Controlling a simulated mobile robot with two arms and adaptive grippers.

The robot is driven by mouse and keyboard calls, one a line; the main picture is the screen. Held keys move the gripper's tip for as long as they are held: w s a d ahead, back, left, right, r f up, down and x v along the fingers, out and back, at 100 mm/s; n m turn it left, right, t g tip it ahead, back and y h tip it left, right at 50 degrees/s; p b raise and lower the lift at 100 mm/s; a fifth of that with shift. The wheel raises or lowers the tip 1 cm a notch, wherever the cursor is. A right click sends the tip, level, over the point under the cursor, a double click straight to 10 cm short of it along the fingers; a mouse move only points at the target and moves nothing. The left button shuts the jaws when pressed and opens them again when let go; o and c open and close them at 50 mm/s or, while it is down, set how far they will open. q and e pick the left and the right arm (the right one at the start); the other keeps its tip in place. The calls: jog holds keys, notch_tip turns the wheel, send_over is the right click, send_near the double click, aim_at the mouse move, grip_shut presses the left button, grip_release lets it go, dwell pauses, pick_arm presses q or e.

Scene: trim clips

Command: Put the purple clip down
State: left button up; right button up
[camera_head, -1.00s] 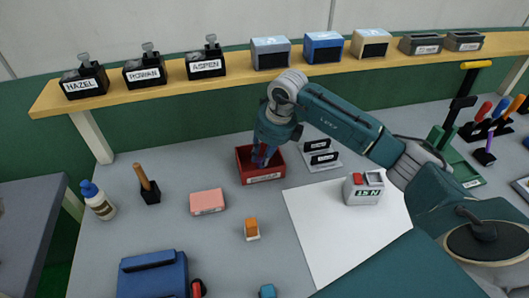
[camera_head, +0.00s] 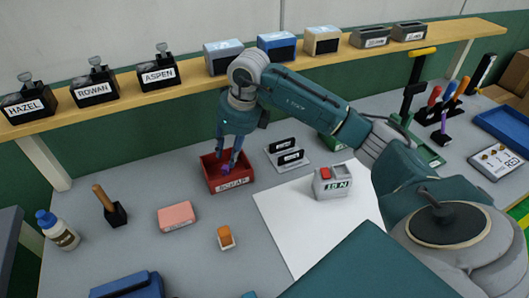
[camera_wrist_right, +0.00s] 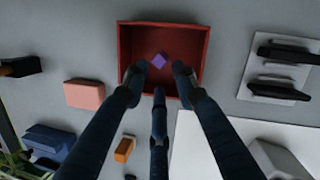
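The purple clip (camera_head: 226,170) lies in the red scrap box (camera_head: 230,185). In the right wrist view, the purple clip (camera_wrist_right: 161,59) shows as a small block on the floor of the red box (camera_wrist_right: 194,28), apart from its walls. My right gripper (camera_head: 233,158) points down over the box. In the right wrist view, the fingers of my right gripper (camera_wrist_right: 159,78) are spread, with nothing between them, and the clip lies beyond their tips. My left gripper is not in view.
A pink block (camera_head: 177,216), an orange-and-white piece (camera_head: 226,238) and a black rack (camera_head: 287,155) stand around the box. A white sheet (camera_head: 290,220) carries a grey device (camera_head: 333,183). A wooden shelf (camera_head: 195,80) with labelled holders runs behind. Grey table is bare between the objects.

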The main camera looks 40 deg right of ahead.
jog(key=s+d+b, duration=0.1)
jog(key=s+d, duration=0.1)
jog(key=s, duration=0.1)
jog(key=s+d+b, duration=0.1)
jog(key=s+d, duration=0.1)
jog(key=s, duration=0.1)
jog(key=s+d+b, duration=0.1)
jog(key=s, duration=0.2)
jog(key=shift+s+d+f, duration=0.25)
jog(key=shift+d+f, duration=0.05)
jog(key=shift+d, duration=0.1)
jog(key=shift+s+d+r+b, duration=0.15)
jog(key=shift+s+b, duration=0.15)
jog(key=shift+s, duration=0.15)
